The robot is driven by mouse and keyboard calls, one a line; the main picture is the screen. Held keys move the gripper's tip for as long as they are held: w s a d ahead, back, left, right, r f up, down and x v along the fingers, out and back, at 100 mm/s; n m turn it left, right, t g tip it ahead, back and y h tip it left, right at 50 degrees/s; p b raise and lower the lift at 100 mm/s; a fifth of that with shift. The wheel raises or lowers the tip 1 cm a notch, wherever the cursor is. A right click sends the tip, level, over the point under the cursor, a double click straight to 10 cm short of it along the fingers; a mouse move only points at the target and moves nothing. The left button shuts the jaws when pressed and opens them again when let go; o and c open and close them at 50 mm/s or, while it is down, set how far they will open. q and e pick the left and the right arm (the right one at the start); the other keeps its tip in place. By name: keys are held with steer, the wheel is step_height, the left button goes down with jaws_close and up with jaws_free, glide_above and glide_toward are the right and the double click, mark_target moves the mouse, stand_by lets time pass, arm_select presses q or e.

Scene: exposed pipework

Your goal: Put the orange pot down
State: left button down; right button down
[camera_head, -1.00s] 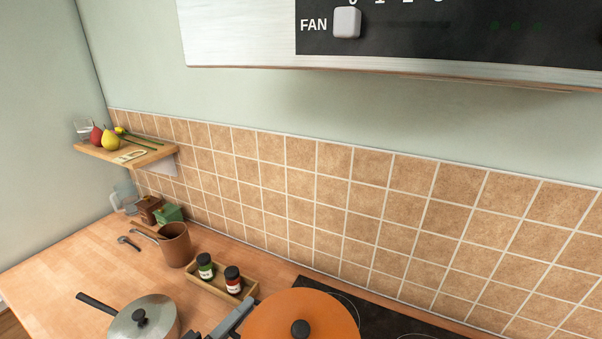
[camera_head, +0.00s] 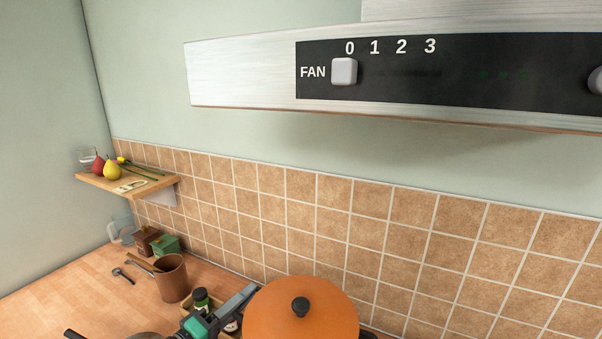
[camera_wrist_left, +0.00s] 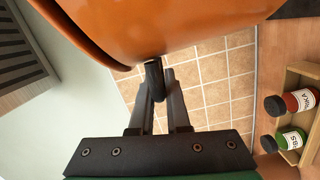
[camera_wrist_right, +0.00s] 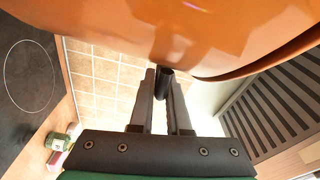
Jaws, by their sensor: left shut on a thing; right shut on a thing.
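The orange pot (camera_head: 296,316) with a black knob on its lid is at the bottom middle of the head view, its lower part cut off by the frame. My left gripper (camera_head: 247,293) reaches it from the left. In the left wrist view the left gripper (camera_wrist_left: 162,80) is shut on the pot's black side handle (camera_wrist_left: 153,68). In the right wrist view the right gripper (camera_wrist_right: 163,85) is shut on the opposite handle (camera_wrist_right: 164,76). The orange pot wall fills the top of both wrist views. The pot's underside and what lies directly below it are hidden.
The black hob (camera_wrist_right: 25,85) shows at the left of the right wrist view. Spice jars (camera_wrist_left: 293,103) stand in a wooden tray left of the pot. A brown crock (camera_head: 172,278) stands farther left. The range hood (camera_head: 240,75) is above; the tiled wall (camera_head: 420,260) is behind.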

arm_select(q)
steer(key=shift+w+r, duration=0.1)
steer(key=shift+r, duration=0.3)
arm_select(e)
steer(key=shift+w+r, duration=0.1)
steer(key=shift+r, duration=0.2)
